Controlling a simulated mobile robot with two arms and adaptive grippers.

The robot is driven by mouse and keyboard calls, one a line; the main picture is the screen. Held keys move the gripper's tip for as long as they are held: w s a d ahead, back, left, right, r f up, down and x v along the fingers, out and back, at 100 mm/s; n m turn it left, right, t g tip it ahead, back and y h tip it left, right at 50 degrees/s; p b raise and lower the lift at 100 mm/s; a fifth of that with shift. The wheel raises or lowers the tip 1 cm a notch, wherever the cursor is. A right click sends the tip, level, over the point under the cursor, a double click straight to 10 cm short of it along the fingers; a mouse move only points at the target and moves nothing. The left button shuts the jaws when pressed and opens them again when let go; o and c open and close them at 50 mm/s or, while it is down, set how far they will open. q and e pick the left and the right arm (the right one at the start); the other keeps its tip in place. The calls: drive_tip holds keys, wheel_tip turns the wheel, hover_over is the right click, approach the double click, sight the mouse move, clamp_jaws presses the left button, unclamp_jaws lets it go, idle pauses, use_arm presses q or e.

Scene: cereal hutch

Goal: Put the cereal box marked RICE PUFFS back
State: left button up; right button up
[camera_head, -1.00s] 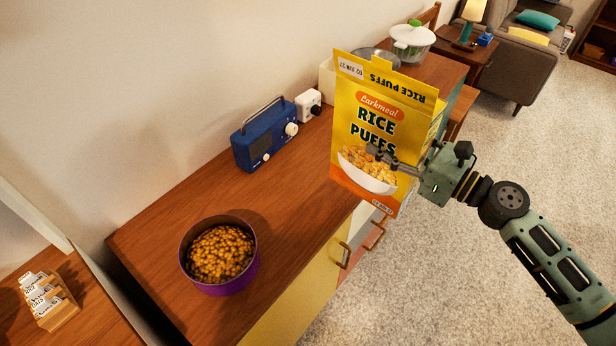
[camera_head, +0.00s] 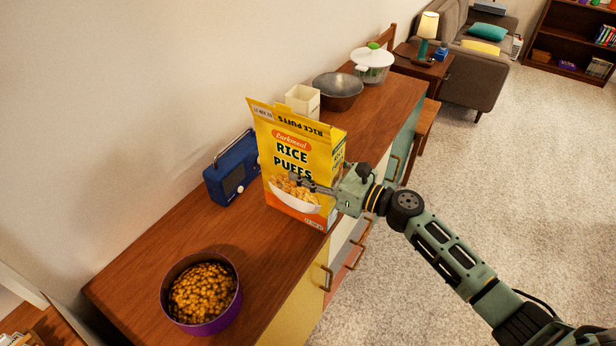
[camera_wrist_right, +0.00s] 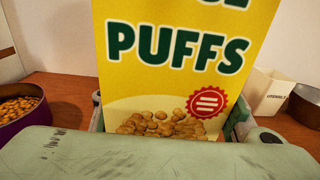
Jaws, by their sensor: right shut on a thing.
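The yellow cereal box (camera_head: 290,150) marked RICE PUFFS is upright, with its top flaps open, at the front edge of the wooden cabinet top in the head view. Its front also fills the middle of the right wrist view (camera_wrist_right: 180,60). My right gripper (camera_head: 312,185) comes from the right and is shut on the box, one finger across its front. I cannot tell whether the box's bottom touches the cabinet top. My left gripper is not in view.
A purple bowl of cereal (camera_head: 203,317) stands at the near end of the cabinet top (camera_head: 140,260). A blue radio (camera_head: 228,174) is behind the box. A cream container (camera_head: 302,100), a dark metal bowl (camera_head: 338,92) and a white lidded pot (camera_head: 373,68) stand farther along.

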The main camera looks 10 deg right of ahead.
wheel_tip(320, 180, down, 3)
drive_tip(key=shift+r, duration=0.1)
drive_tip(key=o, duration=1.6)
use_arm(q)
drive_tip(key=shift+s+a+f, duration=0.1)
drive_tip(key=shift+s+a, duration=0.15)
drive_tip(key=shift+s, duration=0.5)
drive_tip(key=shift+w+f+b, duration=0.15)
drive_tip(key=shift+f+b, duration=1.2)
use_arm(e)
approach(335, 190)
drive_tip(key=shift+x, duration=2.75)
drive_tip(key=shift+d, duration=0.1)
